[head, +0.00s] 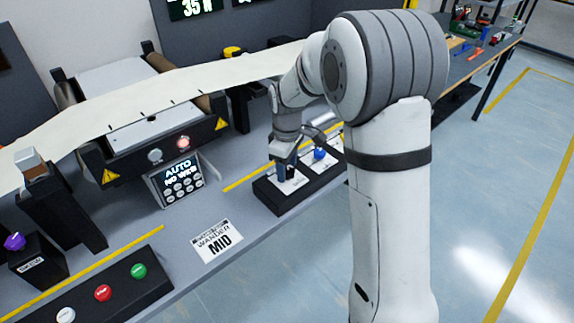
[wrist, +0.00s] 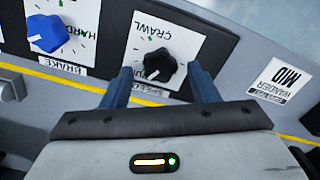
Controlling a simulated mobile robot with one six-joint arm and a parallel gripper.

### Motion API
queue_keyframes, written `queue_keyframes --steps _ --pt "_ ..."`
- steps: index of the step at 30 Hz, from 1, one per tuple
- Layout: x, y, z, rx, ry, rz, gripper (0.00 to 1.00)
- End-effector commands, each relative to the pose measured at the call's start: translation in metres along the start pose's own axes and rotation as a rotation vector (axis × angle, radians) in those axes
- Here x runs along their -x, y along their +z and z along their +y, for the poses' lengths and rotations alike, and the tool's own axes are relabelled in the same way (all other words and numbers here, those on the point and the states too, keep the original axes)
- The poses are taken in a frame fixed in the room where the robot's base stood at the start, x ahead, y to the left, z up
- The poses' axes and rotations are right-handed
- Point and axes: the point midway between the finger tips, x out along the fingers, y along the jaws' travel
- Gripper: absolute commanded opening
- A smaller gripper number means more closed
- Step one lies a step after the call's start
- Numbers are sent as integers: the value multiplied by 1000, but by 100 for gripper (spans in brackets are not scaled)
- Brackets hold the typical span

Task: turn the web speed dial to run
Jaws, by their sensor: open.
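The web speed dial is a black knob (wrist: 160,66) on a white plate (wrist: 182,42) with the words CRAWL and SPEED, seen in the wrist view. A white pointer line shows on the knob, turned away from the CRAWL word. My gripper (wrist: 160,82) is open, with one blue finger on each side of the knob's lower part. I cannot tell whether the fingers touch it. In the head view my gripper (head: 285,172) is over the left end of the black dial box (head: 276,202), and the knob is hidden there.
A blue brake dial (wrist: 46,33) is beside the black knob; it also shows in the head view (head: 320,154). A WANDER MID card (head: 218,240) lies on the bench. The panel (head: 177,180) reads AUTO NO WEB. Red (head: 103,293) and green (head: 139,271) buttons are at front left.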

Motion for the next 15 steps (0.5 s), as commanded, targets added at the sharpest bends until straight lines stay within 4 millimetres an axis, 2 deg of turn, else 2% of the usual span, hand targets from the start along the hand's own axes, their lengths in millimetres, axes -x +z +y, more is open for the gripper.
queue_keyframes --steps 9,15 --pt "49 -1 1 0 3 3 54" --pt "72 0 0 0 1 1 54"
